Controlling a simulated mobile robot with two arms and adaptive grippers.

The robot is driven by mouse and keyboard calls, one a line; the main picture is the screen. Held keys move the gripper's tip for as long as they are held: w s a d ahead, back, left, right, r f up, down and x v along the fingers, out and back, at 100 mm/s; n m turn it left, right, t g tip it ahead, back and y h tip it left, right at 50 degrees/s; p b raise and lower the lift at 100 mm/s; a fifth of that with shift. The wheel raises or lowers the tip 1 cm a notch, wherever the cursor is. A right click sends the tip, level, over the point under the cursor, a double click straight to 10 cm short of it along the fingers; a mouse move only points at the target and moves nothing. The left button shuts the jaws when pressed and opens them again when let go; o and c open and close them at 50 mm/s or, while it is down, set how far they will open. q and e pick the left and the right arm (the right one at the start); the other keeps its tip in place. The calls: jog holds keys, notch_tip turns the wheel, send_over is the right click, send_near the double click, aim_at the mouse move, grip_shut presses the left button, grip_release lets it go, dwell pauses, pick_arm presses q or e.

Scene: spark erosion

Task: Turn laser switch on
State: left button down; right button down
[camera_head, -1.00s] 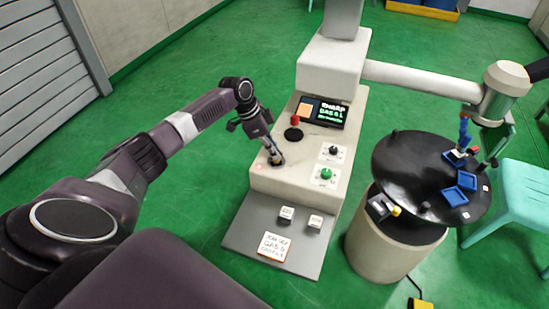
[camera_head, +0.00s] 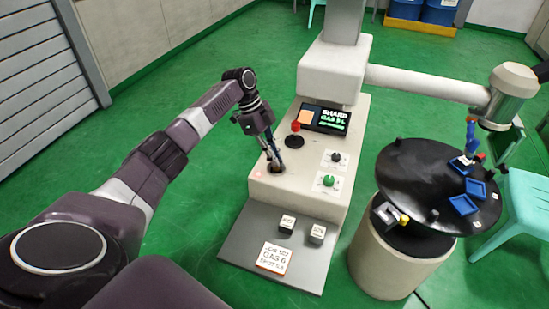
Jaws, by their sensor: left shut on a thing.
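The pale machine (camera_head: 328,207) stands in the middle with a sloped control top. Near its left edge is a round dark switch base (camera_head: 277,168). My left gripper (camera_head: 274,158) reaches down onto it from the upper left, with its fingers shut on the small switch there. The fingers hide most of the switch, so its position cannot be read. A red knob (camera_head: 295,127) on a black base, a black knob (camera_head: 336,157) and a green knob (camera_head: 329,180) stand apart from the gripper. My right gripper is not in view.
A lit display (camera_head: 331,117) stands behind the knobs. Two small blocks (camera_head: 287,222) (camera_head: 317,233) and a sign (camera_head: 274,257) are on the grey front plate. A black round table (camera_head: 400,170) with blue trays and a turquoise chair (camera_head: 525,200) stand right. Green floor is clear at left.

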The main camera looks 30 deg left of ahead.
pick_arm(q)
jog(key=c, duration=2)
grip_release()
jog(key=shift+c, duration=0.2)
jog(key=shift+a+r, duration=0.1)
jog(key=shift+r, duration=0.05)
jog(key=v, duration=1.1)
jog(key=shift+r, duration=0.3)
jog(key=shift+s+a+f, duration=0.1)
